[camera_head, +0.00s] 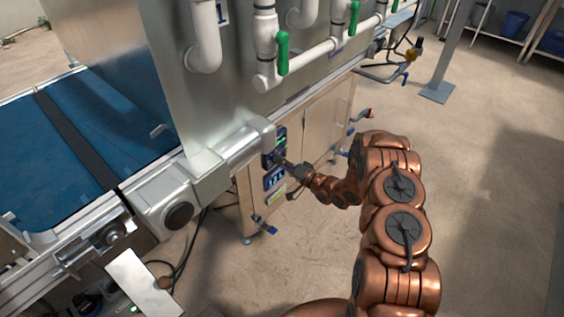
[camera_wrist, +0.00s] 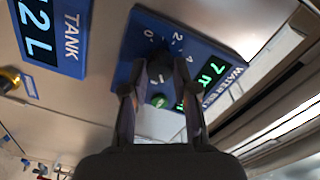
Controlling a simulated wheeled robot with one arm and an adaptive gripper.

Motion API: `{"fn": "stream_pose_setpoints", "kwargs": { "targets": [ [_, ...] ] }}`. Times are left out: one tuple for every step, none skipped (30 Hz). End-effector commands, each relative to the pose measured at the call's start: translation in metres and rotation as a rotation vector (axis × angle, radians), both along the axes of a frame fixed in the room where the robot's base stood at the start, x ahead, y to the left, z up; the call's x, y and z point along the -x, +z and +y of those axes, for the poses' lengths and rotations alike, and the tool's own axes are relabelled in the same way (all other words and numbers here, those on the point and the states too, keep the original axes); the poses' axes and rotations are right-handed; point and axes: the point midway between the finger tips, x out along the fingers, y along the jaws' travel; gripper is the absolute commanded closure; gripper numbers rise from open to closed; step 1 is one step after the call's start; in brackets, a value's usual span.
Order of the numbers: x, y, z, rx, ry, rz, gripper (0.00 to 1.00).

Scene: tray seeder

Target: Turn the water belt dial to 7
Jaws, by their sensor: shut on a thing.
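The water belt panel (camera_wrist: 198,46) is a blue plate in the wrist view, with a dial scale marked 0, 2, 4 and a green display (camera_wrist: 213,72) that seems to read 7 with a unit after it. The dark dial knob (camera_wrist: 160,75) sits between the two fingers of my gripper (camera_wrist: 160,92), which is shut on it. The pointer and the higher scale marks are partly hidden by the fingers. In the head view my gripper (camera_head: 284,164) reaches the panel (camera_head: 273,147) on the steel cabinet.
A blue TANK display (camera_wrist: 48,32) sits left of the panel in the wrist view, with a yellow-ringed knob (camera_wrist: 10,80) below. In the head view, the blue conveyor belt (camera_head: 110,115) and white pipes with green valve handles (camera_head: 282,52) are near. Open floor (camera_head: 480,180) lies right.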

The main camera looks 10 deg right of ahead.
Motion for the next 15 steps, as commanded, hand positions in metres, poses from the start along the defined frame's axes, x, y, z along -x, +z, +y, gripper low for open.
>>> {"fn": "stream_pose_setpoints", "kwargs": {
  "targets": [
    [0.0005, -0.0004, 0.0009, -0.003, 0.002, 0.004, 1.00],
    [0.0005, -0.0004, 0.0009, -0.006, 0.002, 0.006, 1.00],
    [0.0004, -0.0005, 0.0010, -0.007, 0.002, 0.007, 1.00],
    [0.0004, -0.0005, 0.0010, -0.008, 0.002, 0.008, 1.00],
    [0.0004, -0.0005, 0.0010, -0.009, 0.002, 0.008, 1.00],
    [0.0004, -0.0005, 0.0010, -0.010, 0.002, 0.009, 1.00],
    [0.0004, -0.0005, 0.0010, -0.009, 0.002, 0.008, 1.00],
    [0.0004, -0.0005, 0.0010, -0.009, 0.002, 0.008, 1.00],
    [0.0004, -0.0005, 0.0010, -0.009, 0.002, 0.008, 1.00],
    [0.0004, -0.0005, 0.0010, -0.009, 0.002, 0.008, 1.00],
    [0.0004, -0.0005, 0.0010, -0.009, 0.002, 0.008, 1.00],
    [0.0004, -0.0005, 0.0010, -0.009, 0.002, 0.008, 1.00],
    [0.0004, -0.0005, 0.0010, -0.009, 0.002, 0.008, 1.00],
    [0.0004, -0.0005, 0.0010, -0.009, 0.002, 0.008, 0.71],
    [0.0003, -0.0004, 0.0009, -0.008, 0.002, 0.008, 0.67]
  ]
}}
